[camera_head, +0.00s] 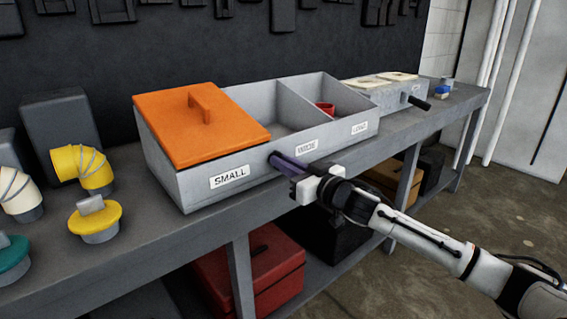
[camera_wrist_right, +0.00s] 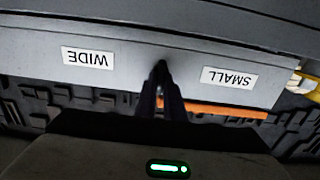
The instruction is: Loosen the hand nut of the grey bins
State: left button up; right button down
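The grey bins (camera_head: 200,190) stand on the bench, a three-compartment box with labels SMALL, WIDE and LONG. An orange lid (camera_head: 185,135) with a handle covers the SMALL compartment. A red round piece (camera_head: 325,108) sits inside, right of the middle divider. My right gripper (camera_head: 281,160) is at the front wall between the SMALL and WIDE labels. In the right wrist view its dark fingers (camera_wrist_right: 162,75) are close together, their tips at the same wall (camera_wrist_right: 130,70). I cannot make out a hand nut; the fingers may hide it. My left gripper is not in view.
Yellow elbow (camera_head: 85,168), white elbow (camera_head: 18,190) and a yellow-capped piece (camera_head: 95,220) stand at the left on the bench (camera_head: 200,230). A grey box with a black handle (camera_head: 418,102) stands beyond the bins. A red case (camera_head: 270,275) is below.

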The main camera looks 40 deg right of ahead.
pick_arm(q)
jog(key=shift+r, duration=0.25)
pick_arm(e)
jog(key=shift+n, duration=0.3)
pick_arm(q)
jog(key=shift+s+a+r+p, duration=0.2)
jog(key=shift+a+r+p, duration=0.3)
jog(key=shift+p, duration=0.75)
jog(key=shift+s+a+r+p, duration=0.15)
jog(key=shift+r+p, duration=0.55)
jog(key=shift+p, duration=0.55)
pick_arm(e)
jog(key=shift+a+f+n, duration=0.1)
jog(key=shift+n, duration=2.75)
jog(key=shift+a+f+n, duration=0.1)
jog(key=shift+n, duration=2.8)
jog(key=shift+a+f+n, duration=0.1)
jog(key=shift+n, duration=3.05)
jog(key=c, duration=1.8)
grip_release()
jog(key=shift+c, duration=0.2)
jog(key=shift+s, duration=0.15)
pick_arm(q)
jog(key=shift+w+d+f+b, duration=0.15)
jog(key=shift+b, duration=0.35)
pick_arm(e)
jog(key=s, duration=1)
jog(key=shift+d, duration=0.4)
